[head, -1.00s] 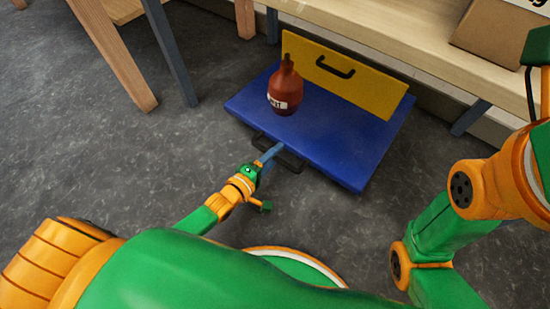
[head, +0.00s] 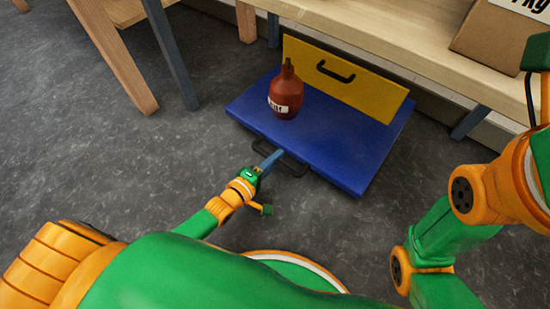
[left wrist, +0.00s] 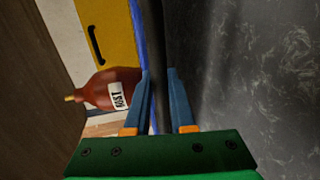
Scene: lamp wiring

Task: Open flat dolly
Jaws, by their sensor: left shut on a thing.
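The flat dolly has a blue deck (head: 335,150) lying level on the floor and a yellow panel (head: 365,92) standing along its far edge. The panel bears a black handle (head: 335,71). A second black handle (head: 296,169) sticks out from the near edge of the blue deck. My left gripper (head: 277,157) is shut on this near handle. In the left wrist view the dark bar (left wrist: 154,60) runs between the two blue fingers (left wrist: 160,105). My right arm is at the right; its gripper is out of view.
A red-brown bottle (head: 286,92) with a white label stands upright on the blue deck's left part. A wooden bench (head: 400,55) with a cardboard box (head: 497,38) is behind the dolly. Table legs (head: 112,55) stand at the left. The grey floor (head: 130,165) in front is clear.

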